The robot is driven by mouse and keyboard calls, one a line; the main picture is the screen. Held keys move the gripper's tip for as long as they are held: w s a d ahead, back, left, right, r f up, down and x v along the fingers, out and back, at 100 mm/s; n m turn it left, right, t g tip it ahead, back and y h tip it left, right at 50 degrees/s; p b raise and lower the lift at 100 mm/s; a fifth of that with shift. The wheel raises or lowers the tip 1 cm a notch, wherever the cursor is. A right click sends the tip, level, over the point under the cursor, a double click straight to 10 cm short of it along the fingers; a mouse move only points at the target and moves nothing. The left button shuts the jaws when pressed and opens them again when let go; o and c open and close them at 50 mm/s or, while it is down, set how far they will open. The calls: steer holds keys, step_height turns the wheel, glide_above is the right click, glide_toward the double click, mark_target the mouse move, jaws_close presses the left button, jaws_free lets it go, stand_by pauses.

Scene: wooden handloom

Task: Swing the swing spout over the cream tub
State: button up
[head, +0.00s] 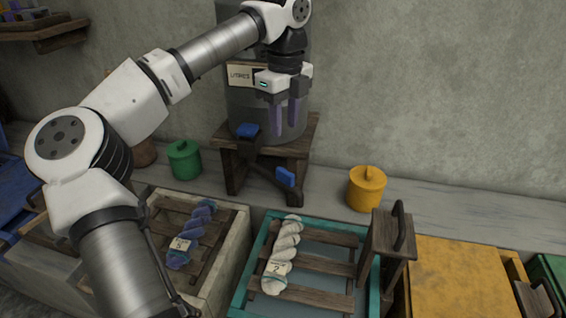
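The swing spout (272,172) is a dark arm under the grey vat, with a blue tab (285,176) near its outer end. It reaches forward and right, its end near the back edge of the teal tub (243,285). The cream tub (232,255) is left of the teal one, with a wooden rack and a blue-purple skein (195,232) on it. My gripper (285,128) points down in front of the vat, above the blue tab. Its two purplish fingers are apart, with nothing visible between them.
The vat (240,105) stands on a wooden stand (232,170). A green canister (184,160) is to its left and a yellow canister (366,188) to its right. A cream skein (283,255) lies over the teal tub. A wooden handled piece (388,238) stands at that tub's right.

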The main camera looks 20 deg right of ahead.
mark_target(286, 171)
step_height(286, 171, down, 13)
steer(key=shift+s+d+r+p, duration=0.1)
steer(key=shift+s+p, duration=0.05)
steer(key=shift+p, duration=1.05)
jaws_close()
